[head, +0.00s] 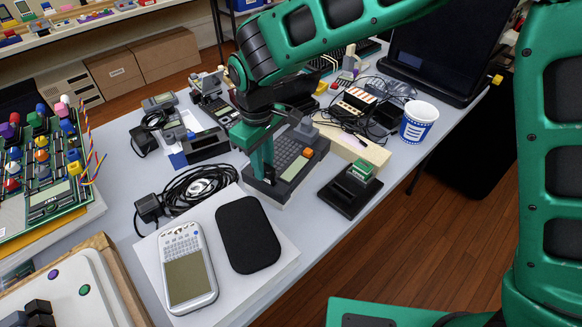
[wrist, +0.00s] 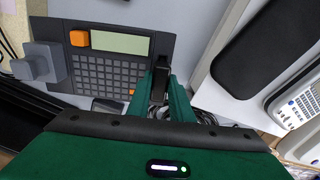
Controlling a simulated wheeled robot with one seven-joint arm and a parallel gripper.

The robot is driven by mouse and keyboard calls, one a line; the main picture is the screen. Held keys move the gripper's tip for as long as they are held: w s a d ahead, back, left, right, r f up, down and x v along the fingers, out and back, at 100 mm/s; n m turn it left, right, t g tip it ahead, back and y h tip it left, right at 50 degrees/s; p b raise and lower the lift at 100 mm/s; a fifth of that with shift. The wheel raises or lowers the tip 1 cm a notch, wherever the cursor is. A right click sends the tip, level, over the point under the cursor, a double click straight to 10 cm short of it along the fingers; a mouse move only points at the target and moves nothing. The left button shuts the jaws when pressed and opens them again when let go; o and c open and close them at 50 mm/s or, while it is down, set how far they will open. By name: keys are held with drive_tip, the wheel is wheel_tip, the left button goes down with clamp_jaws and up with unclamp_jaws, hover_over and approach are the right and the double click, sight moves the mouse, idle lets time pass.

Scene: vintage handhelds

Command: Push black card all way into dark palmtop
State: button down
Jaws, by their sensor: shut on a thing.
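The dark palmtop (head: 285,163) lies on the table in the middle of the head view, with a keypad, a pale screen strip and an orange key. It also shows in the wrist view (wrist: 103,72). My gripper (head: 264,172) points down at its near-left end. In the wrist view my green fingers (wrist: 160,82) are shut on the black card (wrist: 161,68), right beside the palmtop's right edge.
A grey block (wrist: 40,62) stands at the palmtop's far end. A coiled black cable (head: 198,187) lies left; a black cradle (head: 349,191) stands right.

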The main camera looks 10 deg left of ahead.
drive_tip(key=shift+f, duration=0.3)
drive_tip(key=c, duration=1.5)
unclamp_jaws()
drive_tip(key=c, duration=0.3)
drive_tip(key=shift+r, duration=3.5)
